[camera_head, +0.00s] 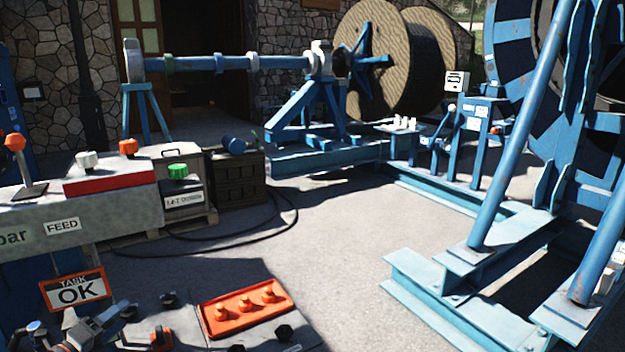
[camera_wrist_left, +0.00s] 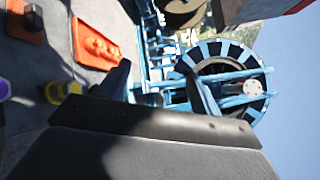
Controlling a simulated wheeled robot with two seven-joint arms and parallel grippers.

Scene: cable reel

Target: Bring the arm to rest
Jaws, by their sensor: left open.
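My left gripper (camera_head: 92,328) is at the lower left corner of the head view, low beside the bench, partly cut off by the frame. In the left wrist view its two dark fingers (camera_wrist_left: 160,92) stand apart with nothing between them, so it is open and empty. My right gripper does not show in either view. A sign reading "TASK OK" (camera_head: 75,290) stands just above the left gripper in the head view.
An orange tray with several orange pieces (camera_head: 245,310) lies on the bench, right of the gripper; it also shows in the left wrist view (camera_wrist_left: 97,45). A control panel (camera_head: 100,215) stands behind. Blue reel frames (camera_head: 440,285) fill the right. Open floor (camera_head: 320,230) lies between.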

